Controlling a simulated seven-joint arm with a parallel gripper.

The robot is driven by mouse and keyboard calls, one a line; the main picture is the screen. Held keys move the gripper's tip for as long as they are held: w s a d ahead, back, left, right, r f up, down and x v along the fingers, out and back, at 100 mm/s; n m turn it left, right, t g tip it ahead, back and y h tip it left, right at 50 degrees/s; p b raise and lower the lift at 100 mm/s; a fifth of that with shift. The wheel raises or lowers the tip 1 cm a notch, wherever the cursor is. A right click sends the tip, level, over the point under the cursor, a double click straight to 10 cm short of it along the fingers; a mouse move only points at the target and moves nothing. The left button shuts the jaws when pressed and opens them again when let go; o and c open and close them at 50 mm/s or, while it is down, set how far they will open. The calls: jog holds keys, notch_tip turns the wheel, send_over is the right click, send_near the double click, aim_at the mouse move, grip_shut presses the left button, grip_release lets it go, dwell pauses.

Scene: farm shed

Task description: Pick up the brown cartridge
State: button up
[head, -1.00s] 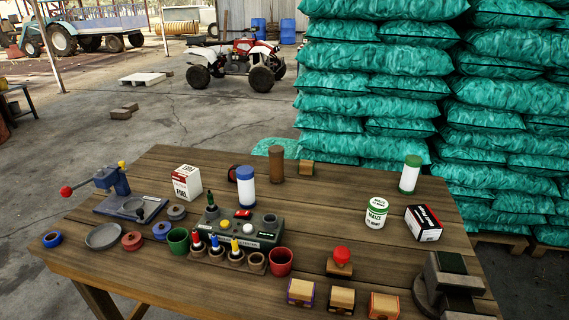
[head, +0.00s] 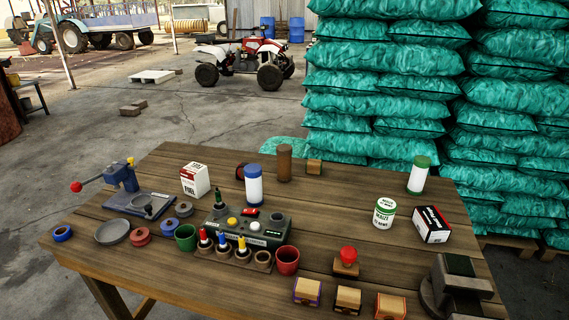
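The brown cartridge (head: 284,163) is a plain brown cylinder standing upright near the back edge of the wooden table (head: 330,215). A blue and white cylinder (head: 254,186) stands to its left and a little nearer. My gripper is not in view.
A dark control box (head: 250,228) and a holder with colored bottles (head: 234,256) stand in front. A white and red fuel box (head: 194,180) is at left. A white-green can (head: 384,213), a green-capped cylinder (head: 419,174) and a black-white box (head: 432,225) are at right.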

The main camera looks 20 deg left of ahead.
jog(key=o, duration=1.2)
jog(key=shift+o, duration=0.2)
